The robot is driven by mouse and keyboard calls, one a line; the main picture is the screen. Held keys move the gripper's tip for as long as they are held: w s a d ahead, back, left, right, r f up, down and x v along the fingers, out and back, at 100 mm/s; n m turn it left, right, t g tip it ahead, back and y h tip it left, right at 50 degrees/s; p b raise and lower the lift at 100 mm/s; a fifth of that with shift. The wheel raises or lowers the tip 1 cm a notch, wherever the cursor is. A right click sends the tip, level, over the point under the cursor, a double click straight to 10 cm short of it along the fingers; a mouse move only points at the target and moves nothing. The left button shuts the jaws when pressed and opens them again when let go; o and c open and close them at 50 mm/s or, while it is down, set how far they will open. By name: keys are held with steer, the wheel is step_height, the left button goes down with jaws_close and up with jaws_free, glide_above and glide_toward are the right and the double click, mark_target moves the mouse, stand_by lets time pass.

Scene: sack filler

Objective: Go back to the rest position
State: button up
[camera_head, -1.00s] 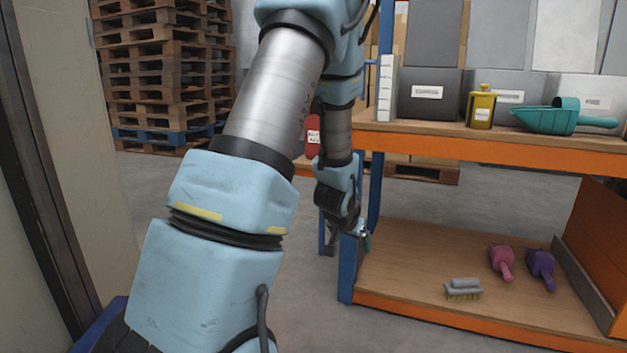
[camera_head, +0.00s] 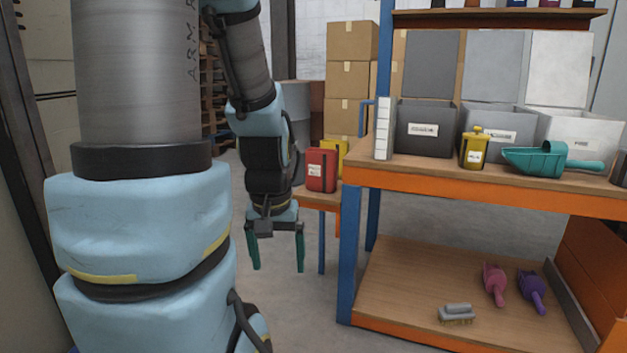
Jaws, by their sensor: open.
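My gripper (camera_head: 278,262) hangs pointing down in the middle of the picture, left of the shelf rack's blue post. Its two green fingers are apart and nothing is between them. It is over open floor and appears clear of the shelves. My arm fills much of the left side and hides what is behind it.
An orange and blue shelf rack (camera_head: 478,195) stands at right. Its upper board holds grey bins, a yellow container (camera_head: 474,150) and a teal scoop (camera_head: 545,160). Below lie a brush (camera_head: 456,312), a pink scoop (camera_head: 494,284) and a purple scoop (camera_head: 533,290). A red canister (camera_head: 321,170) stands on a small table.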

step_height(320, 180, up, 31)
steer(key=p, duration=2.8)
steer(key=shift+f, duration=0.2)
